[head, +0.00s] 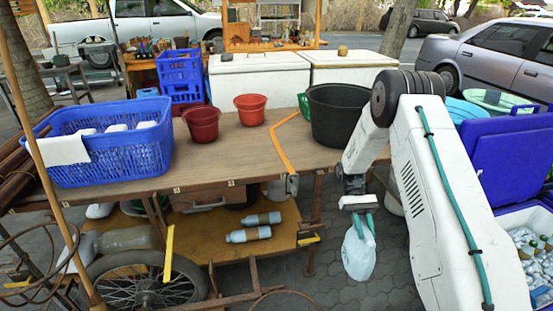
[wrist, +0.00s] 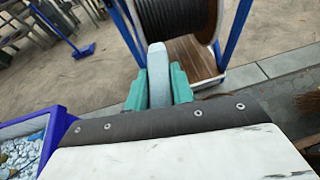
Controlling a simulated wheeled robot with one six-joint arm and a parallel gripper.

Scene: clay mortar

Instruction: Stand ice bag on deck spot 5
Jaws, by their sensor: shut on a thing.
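The ice bag (head: 359,254) is a pale, translucent bag hanging below my gripper (head: 360,213), over the paving to the right of the cart. My gripper points down and its teal fingers are shut on the bag's top. In the wrist view the bag's pale top (wrist: 158,72) shows between the teal fingers. The cart's brown wooden deck (head: 240,150) lies left of the bag, and the bag hangs lower than the deck top. Small tags sit on the deck's front edge, too small to read, so I cannot tell which spot is 5.
On the deck stand a blue basket (head: 110,145), two red pots (head: 202,124) (head: 250,109) and a large black tub (head: 338,118). An orange strip (head: 285,144) crosses its right part. A blue cooler (head: 510,160) stands at right. The deck's front middle is clear.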

